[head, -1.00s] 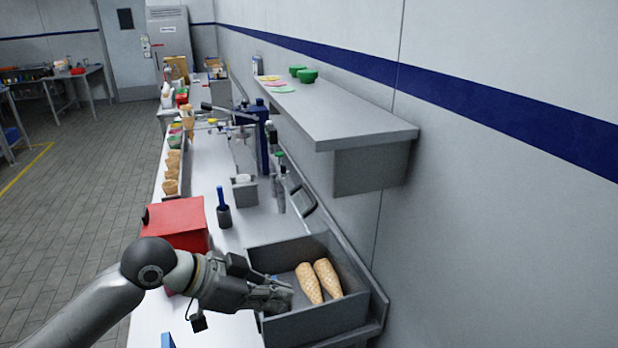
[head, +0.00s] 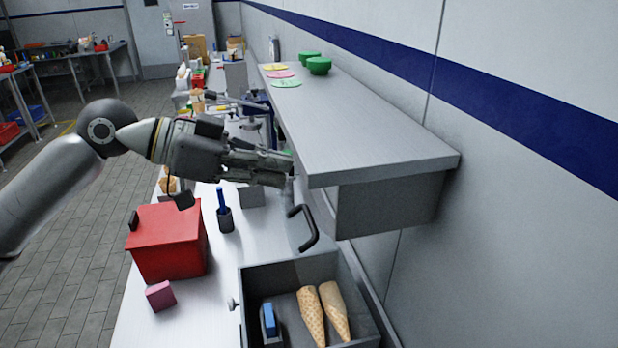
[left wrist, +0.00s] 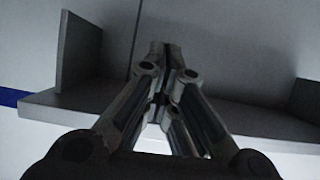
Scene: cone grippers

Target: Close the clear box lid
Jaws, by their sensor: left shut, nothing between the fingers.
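The box (head: 252,279) is a grey open-topped bin at the bottom of the head view. Its clear lid is hard to see; a dark bar handle (head: 308,236) stands raised behind the box near the wall, and the lid looks open. Two waffle cones (head: 322,312) and a blue item (head: 268,320) lie inside the box. My left gripper (head: 290,165) is shut and empty, above and behind the handle, apart from it, beside the shelf's near left edge. In the left wrist view its fingers (left wrist: 164,50) are together, with nothing between them. My right gripper is not in view.
A grey wall shelf (head: 370,125) overhangs the counter close to my left gripper. A red box (head: 168,240), a pink block (head: 160,296) and a dark cup with a blue handle (head: 224,212) stand on the white counter. Green bowls (head: 319,66) sit on the shelf.

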